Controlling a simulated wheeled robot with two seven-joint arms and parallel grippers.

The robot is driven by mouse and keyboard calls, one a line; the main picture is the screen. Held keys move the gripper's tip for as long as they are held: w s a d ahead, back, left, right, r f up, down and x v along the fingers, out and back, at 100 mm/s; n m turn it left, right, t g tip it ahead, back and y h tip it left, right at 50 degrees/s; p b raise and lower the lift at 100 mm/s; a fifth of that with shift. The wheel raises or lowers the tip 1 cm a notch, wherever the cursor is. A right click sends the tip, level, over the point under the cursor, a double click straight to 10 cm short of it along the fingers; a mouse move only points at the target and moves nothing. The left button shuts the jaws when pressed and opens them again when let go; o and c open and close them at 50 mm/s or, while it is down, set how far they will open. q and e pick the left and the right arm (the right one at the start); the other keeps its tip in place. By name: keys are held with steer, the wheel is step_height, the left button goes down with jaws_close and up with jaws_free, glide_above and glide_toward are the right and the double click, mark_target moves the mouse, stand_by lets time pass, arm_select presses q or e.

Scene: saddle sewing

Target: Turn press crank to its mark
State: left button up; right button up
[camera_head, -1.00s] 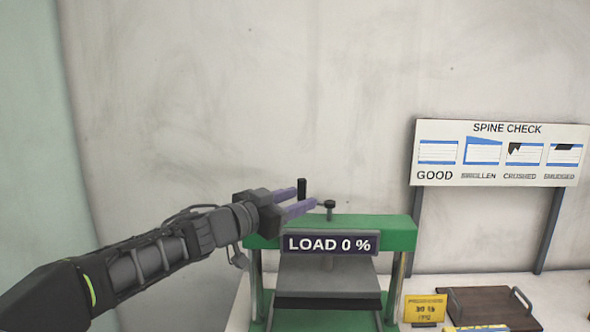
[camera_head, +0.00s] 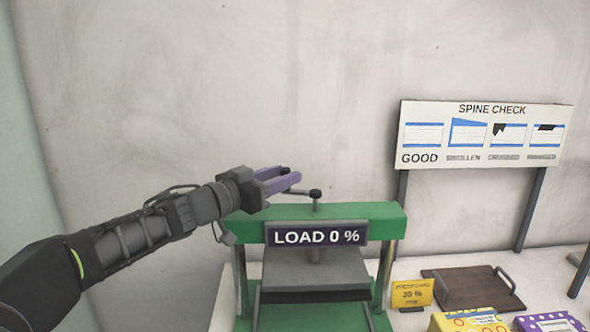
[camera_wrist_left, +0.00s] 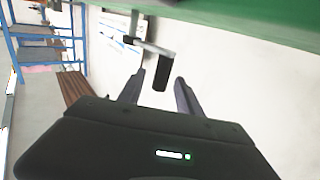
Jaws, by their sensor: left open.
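The green press (camera_head: 345,211) stands on the white table with a display (camera_head: 317,235) reading LOAD 0 %. Its crank (camera_head: 316,194) sits on top, with an arm pointing left toward my left gripper (camera_head: 287,178). In the head view the fingers hide most of the handle. No mark for the crank can be made out. My right gripper is not in view.
A SPINE CHECK board (camera_head: 482,134) stands behind at right. A yellow card (camera_head: 412,294), a brown tray with handles (camera_head: 465,291), a yellow box (camera_head: 468,321) and a purple box (camera_head: 549,322) lie right of the press. The space above the press is clear.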

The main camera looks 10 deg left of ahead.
arm_select(q)
steer(key=x, duration=0.4)
steer(key=shift+w+d, duration=0.15)
steer(key=shift+w, duration=0.1)
steer(key=shift+c, duration=0.3)
jaws_close()
stand_by(0.9)
